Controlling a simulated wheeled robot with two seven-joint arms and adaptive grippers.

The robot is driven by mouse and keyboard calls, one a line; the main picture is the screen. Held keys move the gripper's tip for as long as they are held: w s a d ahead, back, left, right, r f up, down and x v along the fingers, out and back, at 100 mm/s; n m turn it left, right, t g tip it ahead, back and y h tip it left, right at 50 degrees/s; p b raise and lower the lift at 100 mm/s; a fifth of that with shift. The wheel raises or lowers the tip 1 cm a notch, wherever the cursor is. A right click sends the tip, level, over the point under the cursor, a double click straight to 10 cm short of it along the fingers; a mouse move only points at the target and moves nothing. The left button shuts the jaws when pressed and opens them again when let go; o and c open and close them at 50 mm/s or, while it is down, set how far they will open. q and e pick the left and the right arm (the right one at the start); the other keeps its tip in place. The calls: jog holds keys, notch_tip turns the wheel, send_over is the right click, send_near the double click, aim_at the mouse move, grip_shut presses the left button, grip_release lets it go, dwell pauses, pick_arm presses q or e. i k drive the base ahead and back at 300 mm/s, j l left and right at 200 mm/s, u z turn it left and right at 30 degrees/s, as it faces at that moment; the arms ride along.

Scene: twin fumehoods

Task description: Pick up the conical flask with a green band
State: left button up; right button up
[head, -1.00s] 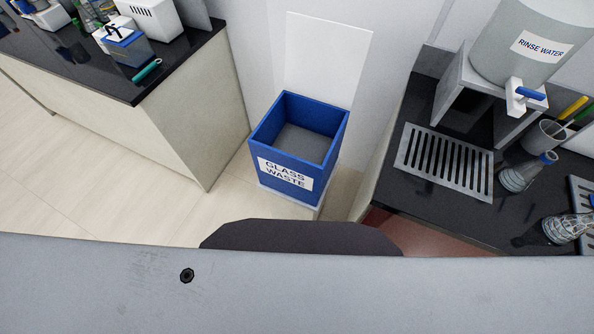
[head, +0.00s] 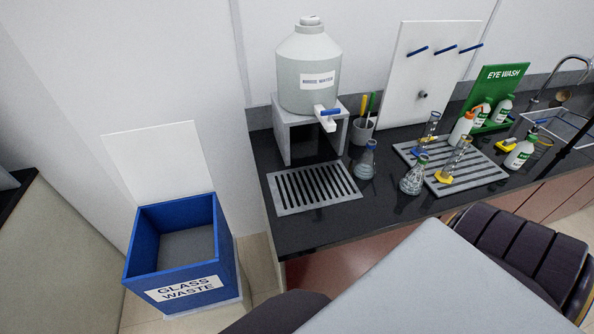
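The conical flask with a green band (head: 412,178) stands upright on the black counter in the head view, right of centre. Its green band is at the neck. A second conical flask with a blue band (head: 366,162) stands a little to its left and further back. The two flasks are apart. The green-banded flask is just beside the left edge of a slotted metal rack plate. Neither of my grippers shows in the head view.
The rinse water tank (head: 310,75) stands on a grey stand behind a slotted drain plate (head: 315,187). Cylinders and wash bottles (head: 520,152) stand right of the flasks. A blue glass waste bin (head: 180,245) is on the floor at left. Bare counter lies before the flasks.

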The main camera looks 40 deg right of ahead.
aim_at(412, 183)
jog(key=l+z, duration=0.1)
jog(key=z, duration=0.3)
jog(key=l+z, duration=0.1)
jog(key=z, duration=0.65)
jog(key=i+l, duration=0.05)
jog(key=i, duration=0.05)
